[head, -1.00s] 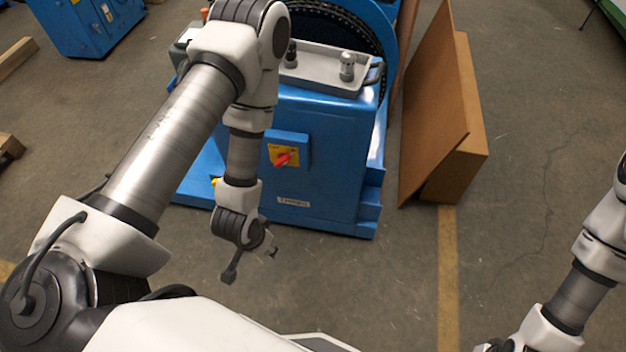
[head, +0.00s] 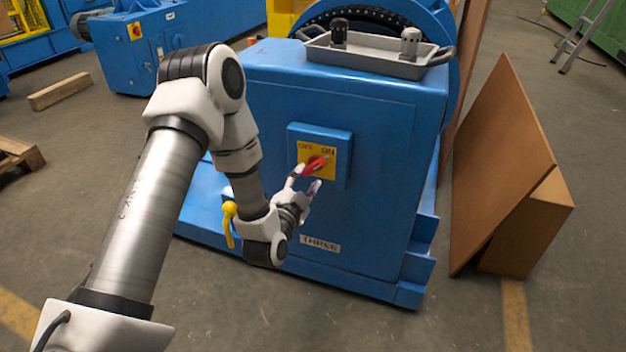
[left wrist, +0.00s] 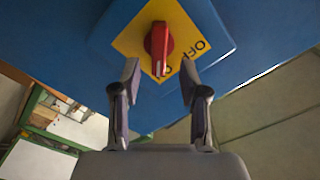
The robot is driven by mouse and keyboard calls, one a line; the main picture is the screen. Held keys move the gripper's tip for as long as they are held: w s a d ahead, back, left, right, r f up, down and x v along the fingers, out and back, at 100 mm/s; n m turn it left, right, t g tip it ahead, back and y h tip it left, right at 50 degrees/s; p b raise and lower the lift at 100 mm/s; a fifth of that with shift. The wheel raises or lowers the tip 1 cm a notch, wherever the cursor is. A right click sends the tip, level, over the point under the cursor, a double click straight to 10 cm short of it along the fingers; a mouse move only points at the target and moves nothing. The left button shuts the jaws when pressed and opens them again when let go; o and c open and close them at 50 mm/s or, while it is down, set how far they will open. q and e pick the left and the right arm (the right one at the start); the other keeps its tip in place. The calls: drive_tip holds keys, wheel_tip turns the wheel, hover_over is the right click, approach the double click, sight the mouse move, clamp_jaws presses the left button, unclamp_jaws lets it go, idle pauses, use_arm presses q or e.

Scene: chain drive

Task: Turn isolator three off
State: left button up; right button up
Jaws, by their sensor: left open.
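Isolator three is a red rotary handle (head: 316,164) on a yellow plate (head: 329,172) marked OFF and ON. Its blue box is on the front of a blue machine (head: 380,150) with a label reading THREE (head: 320,244). In the head view the handle slants up towards ON. My left gripper (head: 307,183) is open just in front of the plate, at the handle's lower left. In the left wrist view the red handle (left wrist: 159,47) lies just beyond and between the spread fingertips (left wrist: 159,75), with no contact visible. My right gripper is out of view.
A grey tray (head: 375,62) with two knobbed parts lies on the machine top. A yellow hanging item (head: 230,222) is on the machine's left side. A brown board (head: 500,165) leans on a box at right. The floor in front is clear.

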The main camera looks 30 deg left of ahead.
sight(311, 170)
use_arm(q)
drive_tip(key=b+x, duration=0.1)
drive_tip(key=x, duration=0.4)
drive_tip(key=shift+w, duration=0.1)
clamp_jaws()
drive_tip(key=shift+n, duration=0.3)
drive_tip(key=n+p, duration=0.1)
drive_tip(key=n, duration=0.6)
drive_tip(key=shift+n, duration=0.4)
drive_tip(key=n, duration=0.4)
drive_tip(key=shift+a+f, duration=0.1)
drive_tip(key=n+b, duration=0.1)
drive_tip(key=n, duration=0.4)
drive_tip(key=shift+n, duration=0.4)
